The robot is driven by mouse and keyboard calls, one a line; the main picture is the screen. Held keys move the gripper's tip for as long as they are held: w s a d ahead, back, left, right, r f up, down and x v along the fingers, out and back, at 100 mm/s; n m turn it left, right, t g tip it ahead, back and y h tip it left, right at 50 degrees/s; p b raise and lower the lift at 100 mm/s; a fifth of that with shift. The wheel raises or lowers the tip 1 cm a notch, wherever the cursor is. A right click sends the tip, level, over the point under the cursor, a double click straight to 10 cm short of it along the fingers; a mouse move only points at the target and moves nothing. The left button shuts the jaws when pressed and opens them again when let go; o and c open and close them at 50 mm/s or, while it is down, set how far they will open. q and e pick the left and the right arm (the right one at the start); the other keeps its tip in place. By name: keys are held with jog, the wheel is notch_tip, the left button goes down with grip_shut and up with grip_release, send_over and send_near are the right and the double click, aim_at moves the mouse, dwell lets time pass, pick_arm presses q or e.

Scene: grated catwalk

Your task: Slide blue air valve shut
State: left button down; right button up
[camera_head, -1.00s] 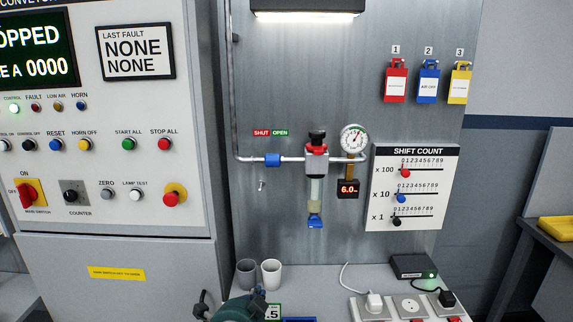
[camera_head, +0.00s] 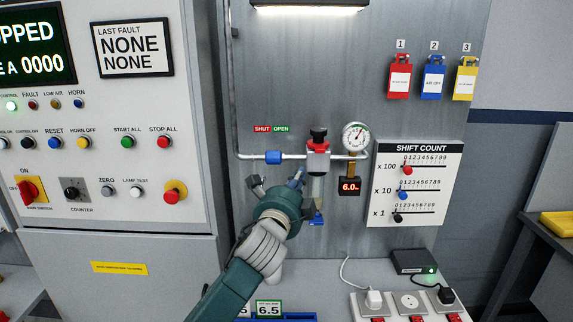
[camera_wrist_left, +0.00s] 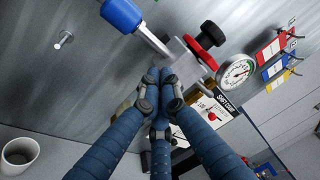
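The blue air valve (camera_head: 273,157) is a sleeve on the thin horizontal pipe, under the red SHUT (camera_head: 262,129) and green OPEN (camera_head: 281,129) labels, near where they meet. SHUT is on the left. The valve also shows at the top of the left wrist view (camera_wrist_left: 122,14). My left gripper (camera_head: 298,174) is below and right of the valve, in front of the panel and apart from the valve. In the left wrist view its blue fingers (camera_wrist_left: 163,75) come together at the tips, with nothing seen between them. My right gripper is not in view.
The regulator (camera_head: 318,146) with its black knob and red collar stands just right, close to my fingertips, with the gauge (camera_head: 355,136) beyond. A peg (camera_wrist_left: 64,39) juts from the panel. A cup (camera_wrist_left: 19,153) stands below. Panel left of the valve is mostly clear.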

aim_at(275, 163)
pick_arm(q)
jog(key=w+a+p, duration=0.1)
jog(key=w+a+r+p, duration=0.1)
jog(key=w+a, duration=0.1)
jog(key=shift+a, duration=0.1)
dwell(0.3)
jog(key=a+p, duration=0.1)
jog(key=a, duration=0.2)
jog(key=shift+a+r+p, duration=0.1)
jog(key=shift+r+p, duration=0.1)
jog(key=shift+p, duration=0.15)
jog(key=shift+a+f, duration=0.1)
jog(key=shift+a, duration=0.25)
jog(key=shift+s, duration=0.1)
